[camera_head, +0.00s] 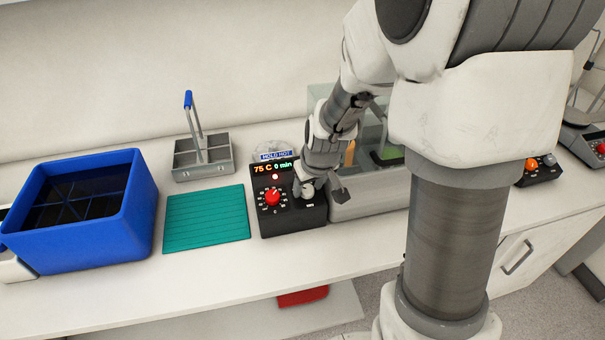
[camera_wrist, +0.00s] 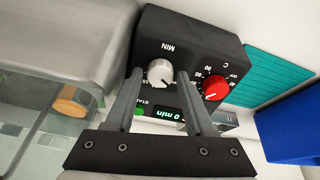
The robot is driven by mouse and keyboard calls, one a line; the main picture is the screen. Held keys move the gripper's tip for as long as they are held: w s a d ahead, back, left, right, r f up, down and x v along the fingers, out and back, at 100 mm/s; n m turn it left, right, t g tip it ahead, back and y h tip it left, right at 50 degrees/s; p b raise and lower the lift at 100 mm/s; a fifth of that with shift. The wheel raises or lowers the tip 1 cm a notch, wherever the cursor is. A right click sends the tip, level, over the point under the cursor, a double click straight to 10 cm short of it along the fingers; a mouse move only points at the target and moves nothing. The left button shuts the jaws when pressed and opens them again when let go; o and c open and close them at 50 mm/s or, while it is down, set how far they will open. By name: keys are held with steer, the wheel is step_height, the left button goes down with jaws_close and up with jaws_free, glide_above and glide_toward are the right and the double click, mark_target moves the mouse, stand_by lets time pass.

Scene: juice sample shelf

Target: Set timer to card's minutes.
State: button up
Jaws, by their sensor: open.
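The black timer box (camera_head: 270,215) stands on the counter, its display (camera_head: 272,166) reading 75 C and 0 min. A red dial (camera_head: 271,197) marked C is on its left side in the head view and also shows in the wrist view (camera_wrist: 215,88). The pale MIN knob (camera_wrist: 160,72) lies between the two fingers of my open gripper (camera_wrist: 157,76); I cannot tell whether they touch it. In the head view my wrist covers much of the box's right side. A blue HOLD HOT label (camera_head: 277,155) sits above the display. I see no card with readable minutes.
A glass-sided bath (camera_head: 365,198) stands right beside the box. A teal mat (camera_head: 207,218), a grey caddy (camera_head: 203,172) with upright handle and a blue bin (camera_head: 135,225) are to the left. The counter's front strip is clear.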

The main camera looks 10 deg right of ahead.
steer(key=shift+f, duration=0.1)
jaws_close()
stand_by(0.3)
steer(key=shift+m, duration=0.4)
steer(key=m+p, duration=0.4)
steer(key=shift+a+r+m+h, duration=0.1)
steer(key=shift+r+m+h, duration=0.1)
steer(key=shift+m+h, duration=0.2)
steer(key=m+p, duration=0.2)
steer(key=m, duration=0.1)
steer(key=shift+h, duration=0.3)
steer(key=shift+w+f+m+g+p, duration=0.15)
steer(key=shift+m+g+p, duration=0.15)
steer(key=shift+m+p, duration=1)
steer(key=shift+m+b, duration=0.3)
steer(key=shift+m, duration=0.2)
